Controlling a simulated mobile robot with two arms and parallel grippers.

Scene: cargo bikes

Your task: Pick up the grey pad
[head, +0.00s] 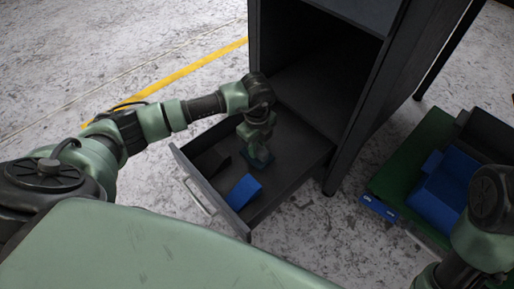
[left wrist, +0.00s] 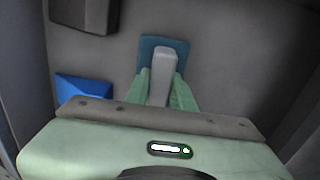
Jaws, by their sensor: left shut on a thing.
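The grey pad (left wrist: 164,66) is a narrow light-grey block in the left wrist view, standing between the green fingers of my left gripper (left wrist: 163,88). A flat teal piece (left wrist: 150,47) shows directly around its far end; I cannot tell whether the two are joined. In the head view my left gripper (head: 257,152) reaches down into the open drawer (head: 290,150) and is shut on the pad, which is largely hidden there. The teal piece (head: 259,160) shows at the fingertips, low in the drawer. My right gripper is out of view.
At right, a green platform (head: 405,160) holds a blue bin (head: 440,190). Open floor lies at left.

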